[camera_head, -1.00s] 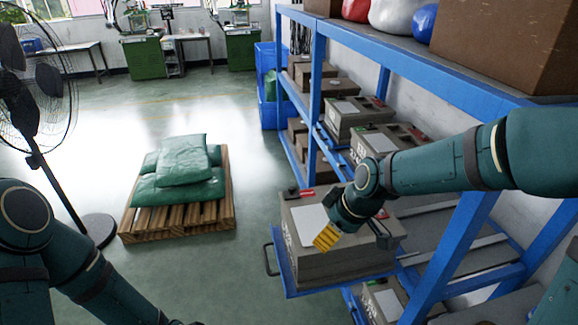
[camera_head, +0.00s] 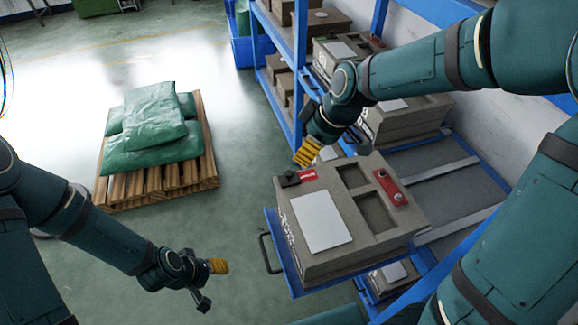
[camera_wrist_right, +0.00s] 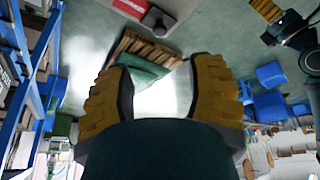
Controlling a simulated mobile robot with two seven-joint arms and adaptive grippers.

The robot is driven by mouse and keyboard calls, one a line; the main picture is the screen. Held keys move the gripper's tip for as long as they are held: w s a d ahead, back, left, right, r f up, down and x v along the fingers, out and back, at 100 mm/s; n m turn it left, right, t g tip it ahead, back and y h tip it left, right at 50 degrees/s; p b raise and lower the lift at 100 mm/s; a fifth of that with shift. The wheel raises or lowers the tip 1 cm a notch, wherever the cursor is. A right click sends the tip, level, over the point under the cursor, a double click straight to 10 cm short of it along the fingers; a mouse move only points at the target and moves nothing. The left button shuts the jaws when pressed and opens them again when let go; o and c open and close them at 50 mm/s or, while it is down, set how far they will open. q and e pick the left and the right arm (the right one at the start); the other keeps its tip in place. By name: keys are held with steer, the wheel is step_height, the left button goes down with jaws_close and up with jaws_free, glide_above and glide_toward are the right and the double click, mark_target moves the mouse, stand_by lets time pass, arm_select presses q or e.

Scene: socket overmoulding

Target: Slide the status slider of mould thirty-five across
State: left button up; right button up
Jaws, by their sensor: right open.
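A grey mould (camera_head: 340,262) with a white plate on top lies on a pulled-out blue shelf tray (camera_head: 281,262); its side marking is too small to read. At its far left corner is the status slider, a black knob (camera_head: 290,180) with a red strip (camera_head: 308,175) exposed on its right. In the right wrist view the knob (camera_wrist_right: 158,20) shows at the top, ahead of the fingers. My right gripper (camera_head: 307,153) is open and empty, just above and beyond the slider, apart from it. My left gripper (camera_head: 212,280) hangs low left of the tray; its opening is unclear.
A blue rack (camera_head: 300,85) with more moulds stands behind and to the right. A red fitting (camera_head: 390,188) sits on the mould's right side. A pallet (camera_head: 203,178) with green sacks is on the floor at left. The floor between is clear.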

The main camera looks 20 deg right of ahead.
mark_target(290, 173)
steer(key=b+x, duration=0.1)
steer(key=x, duration=1.1)
steer(key=shift+d+f, duration=0.1)
steer(key=shift+o, duration=0.3)
jaws_close()
